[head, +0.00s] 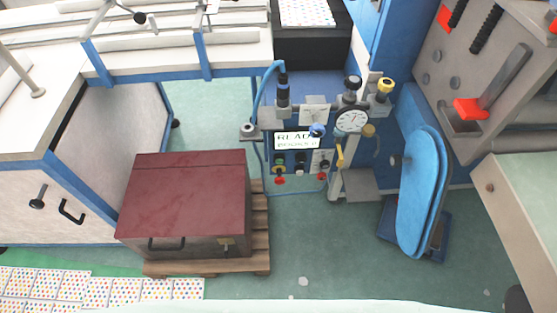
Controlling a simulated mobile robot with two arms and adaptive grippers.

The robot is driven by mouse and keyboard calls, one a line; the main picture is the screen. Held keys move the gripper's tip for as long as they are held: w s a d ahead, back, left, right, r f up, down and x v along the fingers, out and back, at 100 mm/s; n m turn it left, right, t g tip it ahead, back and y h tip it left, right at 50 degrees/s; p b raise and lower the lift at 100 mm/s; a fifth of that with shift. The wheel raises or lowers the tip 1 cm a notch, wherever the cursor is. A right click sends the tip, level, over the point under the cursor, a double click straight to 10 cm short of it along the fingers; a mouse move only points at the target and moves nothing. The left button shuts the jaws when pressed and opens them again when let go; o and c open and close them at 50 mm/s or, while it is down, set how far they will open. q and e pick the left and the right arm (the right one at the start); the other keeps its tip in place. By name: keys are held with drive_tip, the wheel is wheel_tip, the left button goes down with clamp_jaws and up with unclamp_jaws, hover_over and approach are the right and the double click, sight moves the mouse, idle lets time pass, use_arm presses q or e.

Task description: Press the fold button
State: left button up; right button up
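A blue control panel (289,168) stands at the middle of the head view. Its lit display (296,140) shows text that seems to begin with "READ"; the second line is too small to read. Below the display are several small knobs or buttons, with green (280,161), black (300,158) and red (321,176) parts. I cannot tell which one is the fold button, as no label is legible. Neither of my grippers is in view.
A dark red-topped box (185,190) sits on a wooden pallet (260,235) left of the panel. A round gauge (352,120) and yellow knob (385,86) are beside the panel. A blue padded board (421,190) stands at right. The green floor (320,250) before the panel is clear.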

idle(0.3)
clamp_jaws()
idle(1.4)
